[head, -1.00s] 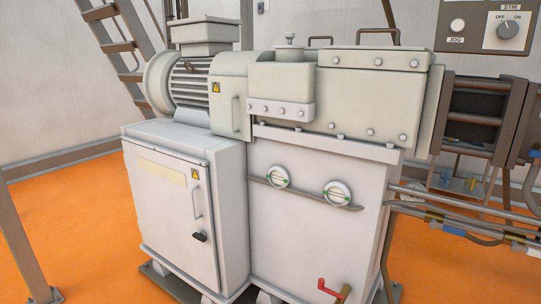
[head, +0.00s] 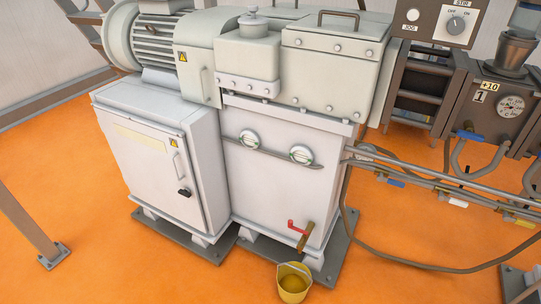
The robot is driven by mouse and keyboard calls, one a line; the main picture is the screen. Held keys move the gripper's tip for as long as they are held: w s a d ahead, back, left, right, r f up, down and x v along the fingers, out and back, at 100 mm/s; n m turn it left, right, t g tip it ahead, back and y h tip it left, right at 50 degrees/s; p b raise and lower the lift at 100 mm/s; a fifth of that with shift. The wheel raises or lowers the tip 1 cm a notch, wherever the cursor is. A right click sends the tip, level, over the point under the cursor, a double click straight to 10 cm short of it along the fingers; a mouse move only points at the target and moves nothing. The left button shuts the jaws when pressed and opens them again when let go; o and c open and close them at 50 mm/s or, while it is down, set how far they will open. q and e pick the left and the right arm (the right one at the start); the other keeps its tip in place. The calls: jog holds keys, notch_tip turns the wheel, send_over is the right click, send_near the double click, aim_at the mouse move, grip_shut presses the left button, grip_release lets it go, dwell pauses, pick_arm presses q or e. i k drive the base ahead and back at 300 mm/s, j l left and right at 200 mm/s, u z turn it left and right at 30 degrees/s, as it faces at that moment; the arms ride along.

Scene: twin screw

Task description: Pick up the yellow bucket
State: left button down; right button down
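The yellow bucket (head: 293,286) stands on the orange floor at the bottom of the head view, with its lower edge close to the frame's bottom. It is upright and open at the top. It sits in front of the machine's base, below a drain tap with a red handle (head: 292,226). Neither of my grippers shows in the head view.
The large white machine (head: 275,185) rises behind the bucket on a dark base plate (head: 335,265). Pipes and cables (head: 440,185) run off to the right. A grey post (head: 30,225) stands at the left.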

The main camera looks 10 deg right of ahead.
aim_at(294, 279)
jog(key=i+z, duration=0.1)
jog(key=z, duration=0.6)
jog(key=i+j+z, duration=0.3)
jog(key=j+z, duration=0.35)
jog(key=i+j+z, duration=0.3)
jog(key=j, duration=0.2)
jog(key=k+l, duration=0.05)
jog(key=k, duration=0.05)
